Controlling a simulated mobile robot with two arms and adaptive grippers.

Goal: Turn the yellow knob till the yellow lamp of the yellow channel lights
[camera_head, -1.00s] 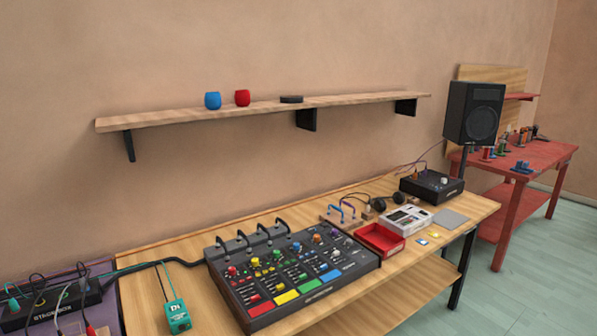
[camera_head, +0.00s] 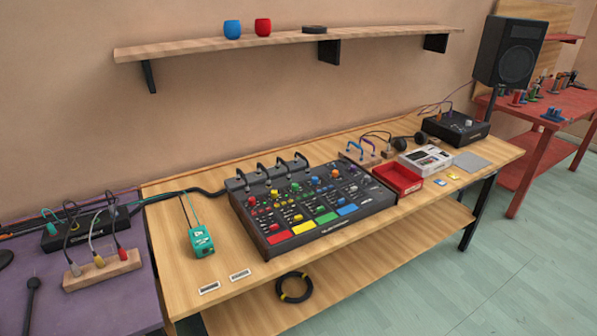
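The black mixer (camera_head: 315,205) stands on the wooden bench, with columns of coloured knobs and coloured pads along its front edge. The yellow channel is the second column from the left, above the yellow pad (camera_head: 304,227). A yellow knob (camera_head: 275,193) shows near the top of that column. The lamps are too small to tell whether any is lit. Neither of my grippers is in view.
A teal box (camera_head: 201,241) sits left of the mixer and a red tray (camera_head: 398,177) right of it. A wooden shelf (camera_head: 200,47) runs along the wall above. Two pale labels (camera_head: 239,275) lie on the bench's front left. A purple table (camera_head: 110,300) adjoins at left.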

